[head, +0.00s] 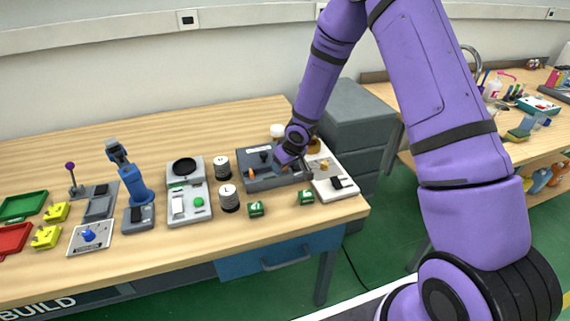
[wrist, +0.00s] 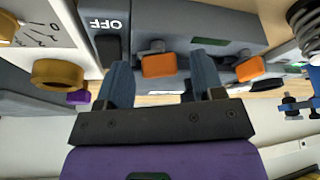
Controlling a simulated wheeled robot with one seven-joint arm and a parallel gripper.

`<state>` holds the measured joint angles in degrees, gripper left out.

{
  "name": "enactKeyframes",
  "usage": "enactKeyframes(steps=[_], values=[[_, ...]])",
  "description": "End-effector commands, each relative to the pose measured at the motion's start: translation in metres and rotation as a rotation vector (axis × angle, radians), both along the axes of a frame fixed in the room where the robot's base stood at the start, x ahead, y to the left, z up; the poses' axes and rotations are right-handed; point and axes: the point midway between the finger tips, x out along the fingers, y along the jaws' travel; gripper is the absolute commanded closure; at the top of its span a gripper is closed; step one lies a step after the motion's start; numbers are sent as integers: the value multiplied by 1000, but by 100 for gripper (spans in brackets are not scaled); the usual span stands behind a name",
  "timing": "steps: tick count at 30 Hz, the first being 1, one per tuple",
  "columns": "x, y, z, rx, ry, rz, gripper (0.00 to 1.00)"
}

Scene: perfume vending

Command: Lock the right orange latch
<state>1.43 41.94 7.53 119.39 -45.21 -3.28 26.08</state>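A dark grey box (head: 262,184) stands on the bench under the end of my arm, with an orange latch (head: 252,173) showing on the left of its front. The wrist view is upside down relative to the bench. It shows one orange latch (wrist: 158,65) in line with the gap between my fingers, and another orange latch (wrist: 250,69) outside them to the right. My gripper (wrist: 161,76) is open, with one finger on each side of the nearer latch; contact cannot be told. In the head view my gripper (head: 284,160) covers the box's right side and hides that latch.
A white panel (head: 333,190) with a brass knob stands right of the box. Two green blocks (head: 256,209) (head: 306,197) lie in front. A grey drawer unit (head: 350,125) stands behind at right.

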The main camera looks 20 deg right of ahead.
Motion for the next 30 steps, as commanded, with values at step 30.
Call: enactKeyframes(steps=[30], values=[[-37, -16, 97, 1, -1, -1, 38]])
